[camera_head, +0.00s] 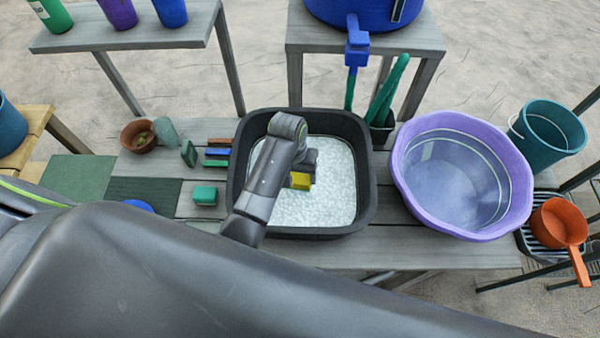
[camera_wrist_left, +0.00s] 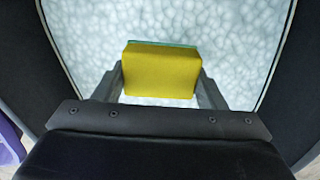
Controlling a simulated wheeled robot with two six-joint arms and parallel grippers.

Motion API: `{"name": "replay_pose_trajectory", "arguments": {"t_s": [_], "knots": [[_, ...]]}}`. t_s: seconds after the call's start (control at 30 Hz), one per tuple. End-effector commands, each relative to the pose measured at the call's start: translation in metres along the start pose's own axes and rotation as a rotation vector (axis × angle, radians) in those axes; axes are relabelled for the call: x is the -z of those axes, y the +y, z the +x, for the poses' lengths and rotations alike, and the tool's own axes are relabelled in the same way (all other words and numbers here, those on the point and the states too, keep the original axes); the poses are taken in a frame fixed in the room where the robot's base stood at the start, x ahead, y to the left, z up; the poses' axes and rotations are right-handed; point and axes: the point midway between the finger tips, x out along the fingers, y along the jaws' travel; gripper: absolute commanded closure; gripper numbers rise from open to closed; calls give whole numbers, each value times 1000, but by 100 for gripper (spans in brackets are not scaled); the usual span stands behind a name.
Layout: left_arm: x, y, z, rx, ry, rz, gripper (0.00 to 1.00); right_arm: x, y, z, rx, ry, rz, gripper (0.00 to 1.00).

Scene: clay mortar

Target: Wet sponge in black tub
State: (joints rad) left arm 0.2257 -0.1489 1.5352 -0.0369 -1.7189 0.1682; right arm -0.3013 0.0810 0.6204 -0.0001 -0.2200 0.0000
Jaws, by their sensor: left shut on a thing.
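The black tub (camera_head: 366,135) stands on the grey bench and holds foamy whitish water (camera_head: 335,190). My left gripper (camera_head: 305,172) reaches down into the tub and is shut on the yellow sponge (camera_head: 301,181). In the left wrist view the sponge (camera_wrist_left: 161,70) sits between both fingers, with a thin green layer along its far edge. The foamy surface fills the view behind it. I cannot tell whether the sponge touches the water. My right gripper is not in view.
A purple basin (camera_head: 512,165) of clear water stands right of the tub. A green sponge (camera_head: 204,195) and several coloured blocks lie left of it. A terracotta pot (camera_head: 138,136) stands farther left. An orange dipper (camera_head: 560,224) rests at the right. A blue barrel (camera_head: 365,12) with a tap stands behind.

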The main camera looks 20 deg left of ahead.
Motion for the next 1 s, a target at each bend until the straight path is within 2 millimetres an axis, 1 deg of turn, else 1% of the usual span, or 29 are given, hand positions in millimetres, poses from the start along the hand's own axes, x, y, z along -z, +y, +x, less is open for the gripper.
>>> {"name": "replay_pose_trajectory", "arguments": {"t_s": [0.03,0.2,0.3,0.4,0.5,0.63,0.73,0.87,1.0], "knots": [[-1,0,-20,-15,4,-18,53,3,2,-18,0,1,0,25],[-6,2,-64,-85,14,-92,53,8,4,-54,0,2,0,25],[-10,4,-85,-123,17,-129,53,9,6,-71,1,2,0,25],[-12,5,-101,-152,20,-157,53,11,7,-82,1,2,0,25],[-14,6,-111,-173,20,-176,53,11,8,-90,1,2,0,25],[-16,7,-116,-188,20,-188,53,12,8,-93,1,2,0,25],[-16,6,-113,-191,19,-191,53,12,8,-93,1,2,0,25],[-16,5,-101,-191,18,-192,53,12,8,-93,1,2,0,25],[-17,3,-82,-190,17,-191,53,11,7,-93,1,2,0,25]]}}
